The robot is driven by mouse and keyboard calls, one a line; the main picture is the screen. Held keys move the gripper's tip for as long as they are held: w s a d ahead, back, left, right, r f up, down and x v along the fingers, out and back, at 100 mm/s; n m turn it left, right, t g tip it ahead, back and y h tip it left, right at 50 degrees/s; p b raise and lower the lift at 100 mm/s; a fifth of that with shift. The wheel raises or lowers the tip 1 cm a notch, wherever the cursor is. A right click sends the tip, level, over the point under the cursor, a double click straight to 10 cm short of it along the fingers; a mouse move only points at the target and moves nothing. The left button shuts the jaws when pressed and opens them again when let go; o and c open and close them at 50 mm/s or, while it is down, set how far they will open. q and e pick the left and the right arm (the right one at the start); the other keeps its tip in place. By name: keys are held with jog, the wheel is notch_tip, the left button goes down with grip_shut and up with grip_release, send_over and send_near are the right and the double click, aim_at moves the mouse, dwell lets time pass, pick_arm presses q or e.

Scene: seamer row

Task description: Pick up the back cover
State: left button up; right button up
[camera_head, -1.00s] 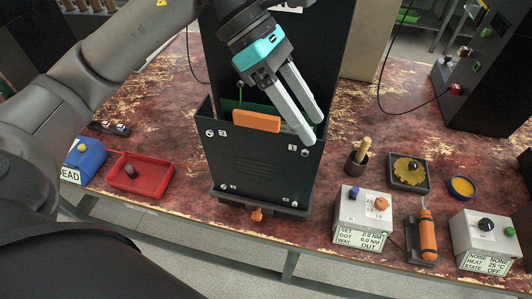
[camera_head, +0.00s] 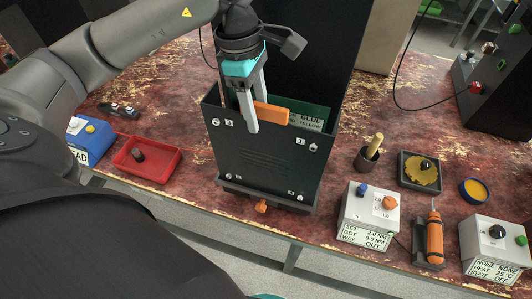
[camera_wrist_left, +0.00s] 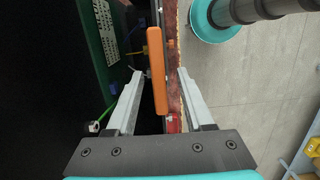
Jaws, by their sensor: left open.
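The back cover (camera_head: 262,160) is a dark upright panel with vent slots and corner screws, on the near side of the black cabinet in the head view. An orange grip bar (camera_head: 270,114) stands along its top edge. My left gripper (camera_head: 252,112) points down at this bar, with one pale finger on the near side; the other finger is partly hidden. In the left wrist view the orange bar (camera_wrist_left: 157,70) lies between the two spread fingers (camera_wrist_left: 160,90), with gaps visible on both sides. The right gripper is not in view.
A green board (camera_head: 314,117) with lettering sits inside the cabinet behind the cover. A red tray (camera_head: 165,171) is at the left. A cup (camera_head: 366,160), a grey control box (camera_head: 367,214) and an orange-handled tool (camera_head: 434,236) stand at the right.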

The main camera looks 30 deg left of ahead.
pick_arm(q)
send_over(269, 147)
jog(key=f, duration=0.4)
jog(key=shift+a+f, duration=0.3)
jog(key=shift+a, duration=0.1)
jog(key=shift+f, duration=0.45)
grip_shut()
jog(key=shift+w+r, duration=0.1)
dwell(0.5)
